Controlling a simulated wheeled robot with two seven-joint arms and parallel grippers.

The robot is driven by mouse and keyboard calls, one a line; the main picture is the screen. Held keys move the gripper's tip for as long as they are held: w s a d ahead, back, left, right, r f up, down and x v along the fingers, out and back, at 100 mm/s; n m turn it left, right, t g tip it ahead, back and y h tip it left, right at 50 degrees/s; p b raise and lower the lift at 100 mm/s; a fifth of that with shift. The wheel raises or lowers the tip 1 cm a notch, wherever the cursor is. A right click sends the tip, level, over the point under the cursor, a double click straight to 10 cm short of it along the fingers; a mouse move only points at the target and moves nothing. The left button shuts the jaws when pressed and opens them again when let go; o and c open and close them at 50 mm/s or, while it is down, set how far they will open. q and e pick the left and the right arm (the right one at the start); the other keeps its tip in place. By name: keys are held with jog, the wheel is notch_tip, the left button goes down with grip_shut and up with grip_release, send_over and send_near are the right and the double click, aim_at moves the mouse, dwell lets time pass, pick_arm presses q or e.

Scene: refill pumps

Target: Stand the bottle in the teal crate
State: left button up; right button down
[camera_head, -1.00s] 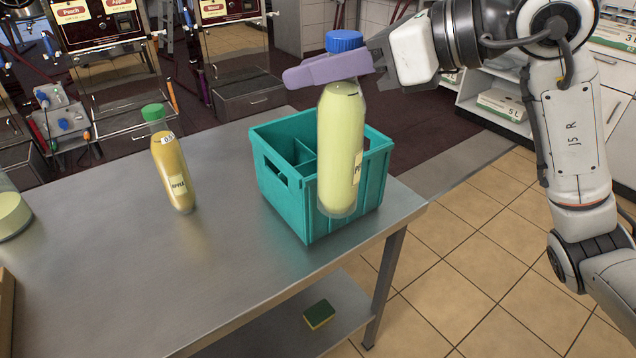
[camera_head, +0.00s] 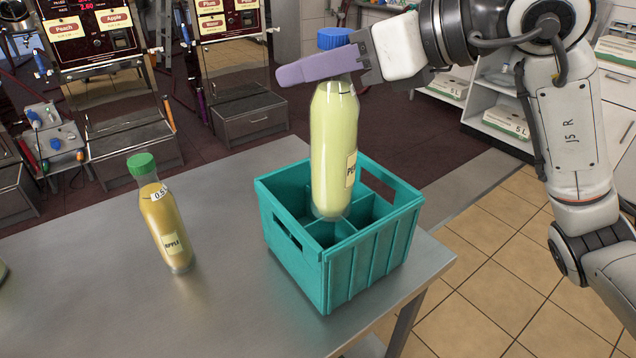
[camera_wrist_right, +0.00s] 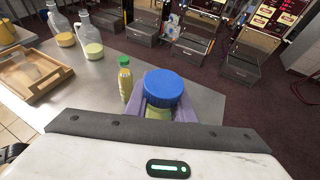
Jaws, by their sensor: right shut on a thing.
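A bottle of pale yellow-green liquid with a blue cap (camera_head: 334,140) hangs upright in my right gripper (camera_head: 318,68). The purple fingers are shut around its neck, just under the cap. In the right wrist view the blue cap (camera_wrist_right: 163,88) sits between the fingers and hides most of the bottle. The teal crate (camera_head: 372,262) stands on the metal table near its right edge. It has dividers forming compartments. The bottle's base appears over the crate's opening, in front of the dividers; how far above or inside it is, I cannot tell. My left gripper is not in view.
An amber bottle with a green cap, labelled Apple (camera_head: 166,222), stands on the table left of the crate. In the right wrist view, a wooden tray (camera_wrist_right: 36,75) and two clear jugs (camera_wrist_right: 88,42) are farther left. Dispensing machines stand behind the table.

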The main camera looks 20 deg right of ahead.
aim_at(312, 172)
notch_tip(312, 172, down, 10)
jog(key=shift+r, duration=0.1)
notch_tip(312, 172, down, 4)
jog(key=shift+f+b, duration=0.15)
jog(key=shift+b, duration=0.25)
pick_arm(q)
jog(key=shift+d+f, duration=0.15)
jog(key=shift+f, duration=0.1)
pick_arm(e)
jog(key=shift+f, duration=0.25)
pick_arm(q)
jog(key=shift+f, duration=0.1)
pick_arm(e)
jog(key=shift+f, duration=0.1)
jog(key=shift+f, duration=0.15)
jog(key=c, duration=1.5)
grip_release()
